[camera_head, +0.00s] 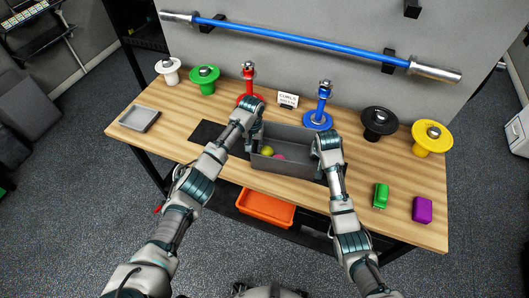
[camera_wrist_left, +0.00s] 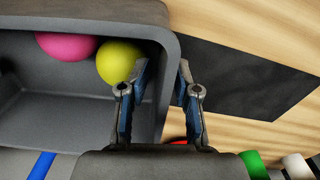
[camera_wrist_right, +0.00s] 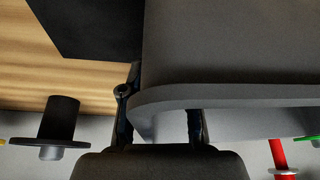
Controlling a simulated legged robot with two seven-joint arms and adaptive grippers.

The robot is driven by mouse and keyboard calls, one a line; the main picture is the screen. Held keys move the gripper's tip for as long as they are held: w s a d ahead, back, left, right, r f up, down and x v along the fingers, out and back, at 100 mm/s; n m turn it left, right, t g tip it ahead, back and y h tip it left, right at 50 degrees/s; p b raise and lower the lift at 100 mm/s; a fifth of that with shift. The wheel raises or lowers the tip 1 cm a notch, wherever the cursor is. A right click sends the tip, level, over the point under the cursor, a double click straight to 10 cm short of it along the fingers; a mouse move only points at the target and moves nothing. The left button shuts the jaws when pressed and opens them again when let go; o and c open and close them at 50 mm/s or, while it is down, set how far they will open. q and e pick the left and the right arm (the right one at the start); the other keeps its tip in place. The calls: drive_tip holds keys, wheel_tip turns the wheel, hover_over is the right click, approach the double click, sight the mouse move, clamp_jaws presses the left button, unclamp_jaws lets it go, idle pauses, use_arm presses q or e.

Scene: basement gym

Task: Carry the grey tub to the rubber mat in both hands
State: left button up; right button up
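The grey tub (camera_head: 265,163) is at the middle of the bench, with a yellow ball (camera_head: 267,151) and a pink ball (camera_wrist_left: 66,45) inside. The black rubber mat (camera_head: 207,132) shows to its left and also beyond its other end in the right wrist view (camera_wrist_right: 88,25). I cannot tell whether the tub touches the mat.
Red (camera_head: 249,85) and blue (camera_head: 321,108) stands are close behind the tub; black (camera_head: 379,124) and yellow (camera_head: 431,139) ones are back right. A green block (camera_head: 380,195) and purple block (camera_head: 422,209) lie front right. A grey tray (camera_head: 139,118) lies far left. An orange bin (camera_head: 266,208) is below.

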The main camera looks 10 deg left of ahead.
use_arm(q)
drive_tip(key=shift+a, duration=0.1)
use_arm(e)
drive_tip(key=shift+d, duration=0.1)
use_arm(q)
drive_tip(key=shift+r, duration=0.1)
use_arm(e)
drive_tip(key=shift+d, duration=0.1)
use_arm(q)
wheel_tip(320, 180, up, 11)
drive_tip(key=shift+r, duration=0.15)
use_arm(e)
drive_tip(key=shift+d, duration=0.15)
drive_tip(key=shift+r, duration=0.25)
use_arm(q)
drive_tip(key=shift+r, duration=0.1)
use_arm(e)
drive_tip(key=v, duration=1.1)
drive_tip(key=shift+s+r, duration=0.1)
